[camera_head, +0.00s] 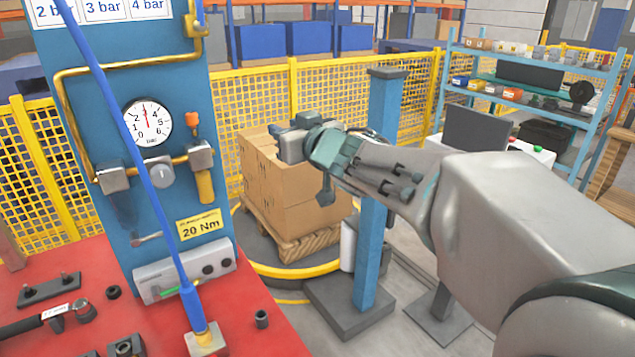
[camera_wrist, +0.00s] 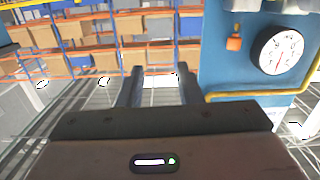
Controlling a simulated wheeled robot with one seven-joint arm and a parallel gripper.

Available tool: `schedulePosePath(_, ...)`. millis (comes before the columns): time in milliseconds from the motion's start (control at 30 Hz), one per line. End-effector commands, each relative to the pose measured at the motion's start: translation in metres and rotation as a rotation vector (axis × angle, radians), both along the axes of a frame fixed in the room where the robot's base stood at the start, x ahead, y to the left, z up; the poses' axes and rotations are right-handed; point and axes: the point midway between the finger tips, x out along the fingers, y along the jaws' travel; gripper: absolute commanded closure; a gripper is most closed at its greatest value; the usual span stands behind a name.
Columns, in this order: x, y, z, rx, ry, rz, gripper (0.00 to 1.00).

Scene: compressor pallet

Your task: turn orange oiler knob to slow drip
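The orange oiler knob (camera_head: 192,120) sits on top of the oiler at the right end of the brass pipe on the blue panel (camera_head: 100,85). The oiler has a yellowish bowl (camera_head: 205,187) below it. The knob also shows in the wrist view (camera_wrist: 234,42), right of my fingers and left of the gauge. My gripper (camera_head: 288,140) is to the right of the knob in the head view, apart from it, in front of stacked boxes. In the wrist view my gripper (camera_wrist: 161,88) has its two fingers spread with nothing between them.
A round pressure gauge (camera_head: 147,123) and a grey regulator knob (camera_head: 161,174) are left of the oiler. A blue hose (camera_head: 125,140) crosses the panel. The red bench (camera_head: 250,310) holds small parts. Boxes (camera_head: 305,195) and a blue post (camera_head: 374,220) stand behind my arm.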

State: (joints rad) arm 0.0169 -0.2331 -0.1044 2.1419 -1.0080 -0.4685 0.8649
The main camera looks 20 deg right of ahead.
Motion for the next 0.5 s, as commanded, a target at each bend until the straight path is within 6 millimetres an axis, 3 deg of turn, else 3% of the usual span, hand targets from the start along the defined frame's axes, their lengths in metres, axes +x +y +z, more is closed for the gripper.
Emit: schedulePosePath(500,-0.038,-0.048,-0.052,-0.051,0.276,-0.314,0.68)
